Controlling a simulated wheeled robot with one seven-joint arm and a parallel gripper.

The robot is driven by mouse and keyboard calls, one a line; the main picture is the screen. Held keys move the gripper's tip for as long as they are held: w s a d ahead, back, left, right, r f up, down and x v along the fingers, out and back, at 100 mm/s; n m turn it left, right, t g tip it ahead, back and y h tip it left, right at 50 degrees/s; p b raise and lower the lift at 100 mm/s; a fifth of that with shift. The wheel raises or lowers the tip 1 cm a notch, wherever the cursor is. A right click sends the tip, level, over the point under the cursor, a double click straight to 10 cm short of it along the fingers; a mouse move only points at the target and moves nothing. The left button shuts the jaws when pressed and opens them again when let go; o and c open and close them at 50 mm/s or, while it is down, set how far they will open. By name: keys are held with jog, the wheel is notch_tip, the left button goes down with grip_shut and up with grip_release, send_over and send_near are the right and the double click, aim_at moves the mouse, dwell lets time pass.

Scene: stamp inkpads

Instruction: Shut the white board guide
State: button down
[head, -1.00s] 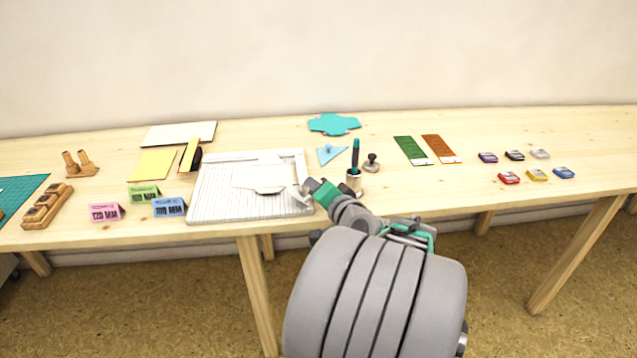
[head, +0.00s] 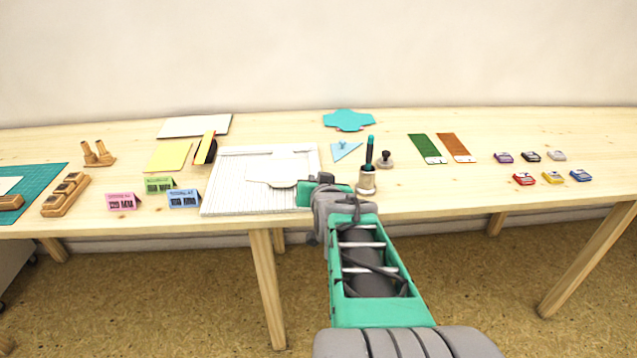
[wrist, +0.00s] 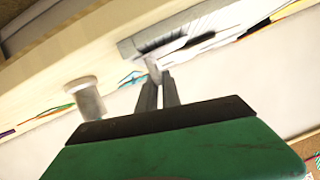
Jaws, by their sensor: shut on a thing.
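The white grooved board (head: 225,200) lies flat on the table near its front edge, left of centre. A thin white plate with a rounded lower edge, apparently the white board guide (head: 272,183), shows over its middle. My gripper (head: 298,194) is at the board's right front part, its fingertips hard to make out there. In the wrist view my gripper (wrist: 158,88) has its fingers close together on a small pale tab of the guide (wrist: 153,66). The grooved board also shows beyond it (wrist: 175,38). The guide's exact angle to the board is unclear.
A metal cup (head: 367,183) with a teal pen stands just right of my wrist, with a dark stamp (head: 386,160) behind it. A blue triangle (head: 345,151) lies behind. Blue (head: 184,199) and pink (head: 121,202) folded cards stand left of the board.

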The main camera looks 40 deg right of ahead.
jog(key=shift+f, duration=0.1)
dwell(0.4)
jog(key=c, duration=1.5)
grip_release()
jog(key=shift+c, duration=0.2)
